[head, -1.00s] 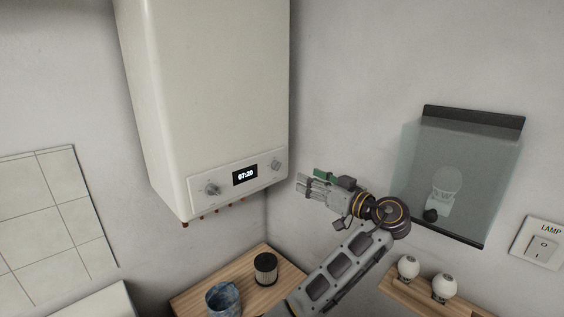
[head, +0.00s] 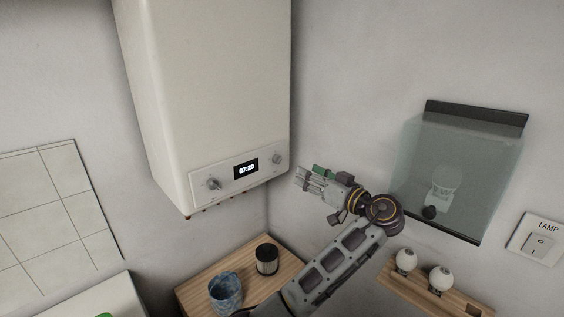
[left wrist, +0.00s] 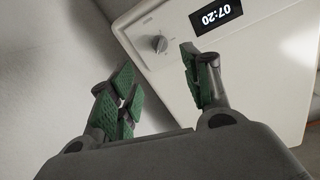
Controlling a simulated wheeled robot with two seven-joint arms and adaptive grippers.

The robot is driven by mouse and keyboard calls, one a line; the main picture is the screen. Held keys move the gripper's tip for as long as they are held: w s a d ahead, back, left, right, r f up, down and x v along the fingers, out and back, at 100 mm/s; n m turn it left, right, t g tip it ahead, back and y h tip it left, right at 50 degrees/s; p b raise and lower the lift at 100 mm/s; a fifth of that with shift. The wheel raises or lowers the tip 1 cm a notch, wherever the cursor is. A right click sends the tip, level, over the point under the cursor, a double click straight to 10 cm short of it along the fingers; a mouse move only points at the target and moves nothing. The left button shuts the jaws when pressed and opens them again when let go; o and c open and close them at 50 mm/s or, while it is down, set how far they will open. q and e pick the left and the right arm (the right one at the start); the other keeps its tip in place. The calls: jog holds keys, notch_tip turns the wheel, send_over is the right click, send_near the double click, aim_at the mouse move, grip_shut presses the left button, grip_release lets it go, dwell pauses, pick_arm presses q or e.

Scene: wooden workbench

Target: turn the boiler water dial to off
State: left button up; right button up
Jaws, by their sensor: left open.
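The white boiler (head: 205,90) hangs on the wall at the upper left of the head view. Its front panel has a clock display (head: 245,168) reading 07:20, a left dial (head: 213,183) and a right dial (head: 277,159). The dial labels are too small to read. My left gripper (head: 300,179) is open and empty, just right of the boiler's lower right corner, apart from it. In the left wrist view the right dial (left wrist: 160,44) lies beyond and between the spread green-padded fingers (left wrist: 158,85), not touched. My right gripper is not in view.
A wooden top (head: 205,283) below the boiler holds a blue cup (head: 225,293) and a dark cylinder (head: 267,259). The air before the panel is free.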

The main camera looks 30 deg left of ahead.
aim_at(280, 161)
pick_arm(q)
jog(key=p+x, duration=0.3)
jog(key=x, duration=0.9)
jog(key=shift+w+a, duration=0.2)
jog(key=shift+a, duration=0.2)
jog(key=shift+c, duration=0.5)
jog(key=c, duration=1)
